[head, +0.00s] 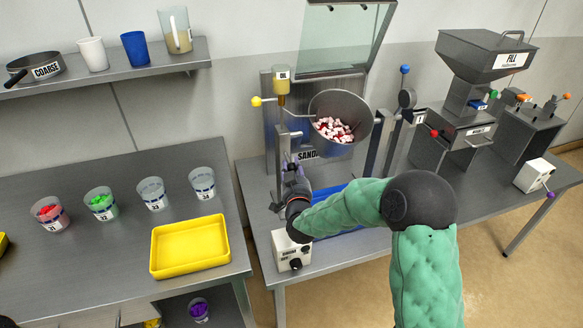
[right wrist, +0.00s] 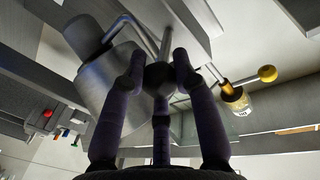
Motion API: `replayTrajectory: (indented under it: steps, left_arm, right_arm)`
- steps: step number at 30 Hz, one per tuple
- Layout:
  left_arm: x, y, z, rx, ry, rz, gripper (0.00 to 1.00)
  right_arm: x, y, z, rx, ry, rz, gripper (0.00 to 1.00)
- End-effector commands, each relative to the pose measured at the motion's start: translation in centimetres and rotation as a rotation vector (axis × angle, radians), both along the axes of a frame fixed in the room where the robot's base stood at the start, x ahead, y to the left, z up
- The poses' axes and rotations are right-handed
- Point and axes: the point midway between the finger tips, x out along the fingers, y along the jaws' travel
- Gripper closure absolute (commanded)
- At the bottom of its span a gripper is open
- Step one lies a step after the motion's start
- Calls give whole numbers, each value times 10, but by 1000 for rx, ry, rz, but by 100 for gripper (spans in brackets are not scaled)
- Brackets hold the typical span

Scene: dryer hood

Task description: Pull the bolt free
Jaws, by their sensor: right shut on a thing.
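My right gripper (head: 289,160) reaches to the left post of the sander stand, just below the tilted drum. In the right wrist view my right gripper's dark fingers (right wrist: 160,75) close around a dark rounded knob (right wrist: 159,80), which appears to be the end of the bolt. The fingers hide most of it, and I cannot tell how far it sits in its mount. The metal drum (head: 343,104) holds red and white pieces; its outside shows in the right wrist view (right wrist: 112,95). My left gripper is not in view.
An oil cup (head: 282,82) and yellow ball lever (head: 257,101) stand above my gripper. A control box (head: 290,252) is below. A raised clear hood (head: 341,38) is over the drum. A yellow tray (head: 189,247) and several cups occupy the left table; a fill hopper (head: 485,56) stands right.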

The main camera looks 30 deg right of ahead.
Motion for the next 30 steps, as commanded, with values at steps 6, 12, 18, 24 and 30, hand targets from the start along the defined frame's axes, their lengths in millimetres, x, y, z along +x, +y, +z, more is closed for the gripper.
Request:
replayTrajectory:
  steps: [6,12,18,24,30]
  left_arm:
    - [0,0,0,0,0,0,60]
    - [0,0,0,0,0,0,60]
    - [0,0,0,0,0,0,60]
    - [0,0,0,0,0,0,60]
    - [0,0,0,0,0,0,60]
  right_arm:
    - [-1,1,-2,2,5,0,46]
    - [-1,0,-2,2,4,0,46]
    - [-10,5,-1,1,3,1,46]
    - [-41,19,-1,2,4,1,46]
    - [-77,35,-1,2,4,1,46]
